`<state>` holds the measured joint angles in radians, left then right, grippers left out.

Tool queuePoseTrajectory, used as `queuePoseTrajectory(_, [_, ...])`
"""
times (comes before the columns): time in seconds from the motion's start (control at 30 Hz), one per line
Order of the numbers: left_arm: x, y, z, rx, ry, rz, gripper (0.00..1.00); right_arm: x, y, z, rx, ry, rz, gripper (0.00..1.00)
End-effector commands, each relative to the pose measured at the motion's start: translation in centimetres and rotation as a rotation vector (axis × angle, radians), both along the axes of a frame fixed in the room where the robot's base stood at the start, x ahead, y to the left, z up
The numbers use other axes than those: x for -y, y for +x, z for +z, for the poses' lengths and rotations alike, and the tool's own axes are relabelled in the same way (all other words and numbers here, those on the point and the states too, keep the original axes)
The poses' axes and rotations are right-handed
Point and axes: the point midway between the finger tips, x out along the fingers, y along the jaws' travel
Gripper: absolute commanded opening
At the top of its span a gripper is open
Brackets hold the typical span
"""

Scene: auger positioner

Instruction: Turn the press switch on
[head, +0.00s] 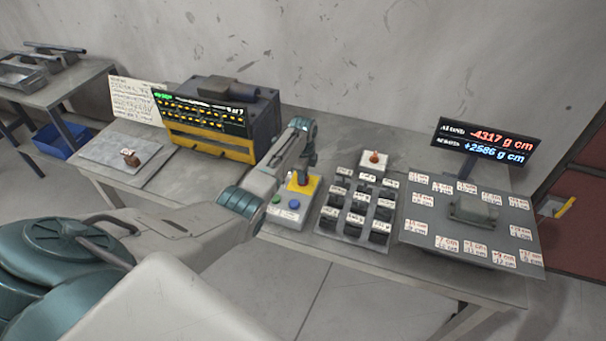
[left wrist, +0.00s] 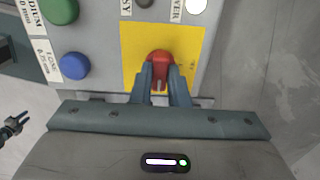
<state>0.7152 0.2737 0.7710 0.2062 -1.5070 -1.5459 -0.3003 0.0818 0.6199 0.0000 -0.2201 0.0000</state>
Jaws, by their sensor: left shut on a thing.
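The press switch is a red lever (left wrist: 159,66) on a yellow plate (left wrist: 190,45) of a grey control box (head: 285,218). My left gripper (left wrist: 162,82) is shut on this lever, with one finger on each side of it. In the head view my left gripper (head: 302,178) reaches down onto the yellow plate, and its fingers hide the lever. A lamp (left wrist: 196,5) beside the plate is white. A second lamp (left wrist: 145,3) is dark. A small dark gripper, seemingly my right one (left wrist: 14,128), shows at the lower left of the wrist view.
Green (left wrist: 62,10) and blue (left wrist: 75,66) buttons sit beside the yellow plate. A rack of black blocks (head: 355,215) stands right of the box. A labelled board (head: 420,225) and display (head: 487,143) are further right. A yellow-black machine (head: 215,120) stands to the left.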

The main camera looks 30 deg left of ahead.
Motion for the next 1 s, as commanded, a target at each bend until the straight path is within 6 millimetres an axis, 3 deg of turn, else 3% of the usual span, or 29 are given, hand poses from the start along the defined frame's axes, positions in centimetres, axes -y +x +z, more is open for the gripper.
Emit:
queuePoseTrajectory(0.27, [0.0, 0.2, 0.2, 0.004, 0.001, -0.002, 0.00, 0.0, 0.0, 0.0, 0.000, 0.000, 0.000, 0.36])
queuePoseTrajectory(0.3, [0.0, 0.2, 0.2, 0.004, 0.001, -0.002, 0.18, 0.0, 0.0, 0.0, 0.000, 0.000, 0.000, 0.36])
queuePoseTrajectory(0.4, [0.0, 0.1, 0.2, 0.004, 0.001, -0.001, 0.36, 0.0, 0.0, 0.0, 0.000, 0.000, 0.000, 0.36])
queuePoseTrajectory(0.77, [0.0, 0.1, 0.5, 0.003, 0.001, 0.000, 0.36, -0.2, 0.0, -0.1, 0.000, 0.003, -0.001, 0.36])
queuePoseTrajectory(1.0, [-0.1, 0.2, 3.9, 0.008, 0.003, 0.000, 0.36, -0.3, 0.0, -1.1, 0.000, 0.004, -0.002, 0.36])
